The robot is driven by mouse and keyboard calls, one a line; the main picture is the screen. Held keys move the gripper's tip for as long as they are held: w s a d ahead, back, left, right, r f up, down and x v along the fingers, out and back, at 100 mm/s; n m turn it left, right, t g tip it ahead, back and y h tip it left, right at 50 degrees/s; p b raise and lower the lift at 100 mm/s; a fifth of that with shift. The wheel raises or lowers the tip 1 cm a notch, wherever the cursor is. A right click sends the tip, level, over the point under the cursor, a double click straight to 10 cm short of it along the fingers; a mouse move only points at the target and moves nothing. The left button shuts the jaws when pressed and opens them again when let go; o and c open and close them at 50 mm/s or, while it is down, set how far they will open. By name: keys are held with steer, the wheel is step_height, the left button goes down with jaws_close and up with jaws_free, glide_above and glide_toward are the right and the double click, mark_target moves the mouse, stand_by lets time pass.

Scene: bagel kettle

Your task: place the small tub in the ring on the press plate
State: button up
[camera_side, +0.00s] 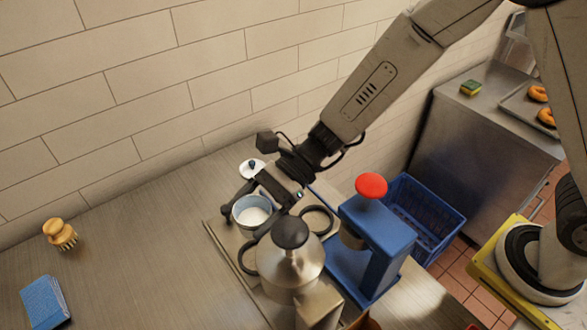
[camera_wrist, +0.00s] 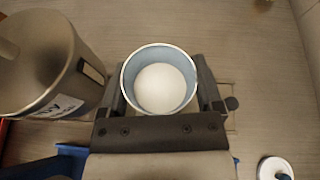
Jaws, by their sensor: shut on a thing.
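My gripper (camera_side: 255,205) is shut on the small tub (camera_side: 243,203), a round pale blue-grey cup with white inside. In the wrist view the tub (camera_wrist: 130,80) sits upright between the two fingers of my gripper (camera_wrist: 160,85). The blue press (camera_side: 385,235) with a red knob (camera_side: 371,185) stands to the right of the tub. A metal kettle (camera_side: 290,268) with a black knob stands in front and hides part of the press area. Dark loops show on both sides of the kettle; I cannot tell whether one is the ring. The press plate is not clearly visible.
A flat tray (camera_side: 222,246) lies under the tub and kettle. A small white lid with a blue knob (camera_side: 252,168) lies behind the tub. A blue crate (camera_side: 428,215) is right. The left counter is mostly clear.

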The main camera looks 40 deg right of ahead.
steer(key=d+m+t, duration=0.4)
steer(key=d+t, duration=0.1)
steer(key=d, duration=0.8)
steer(key=shift+d+r+h, duration=0.15)
steer(key=shift+d+h, duration=0.15)
glide_above(315, 221)
steer(key=shift+f, duration=2.9)
steer(key=shift+f, duration=2.1)
steer(key=shift+f, duration=0.15)
steer(key=o, duration=1.1)
steer(key=shift+o, duration=0.2)
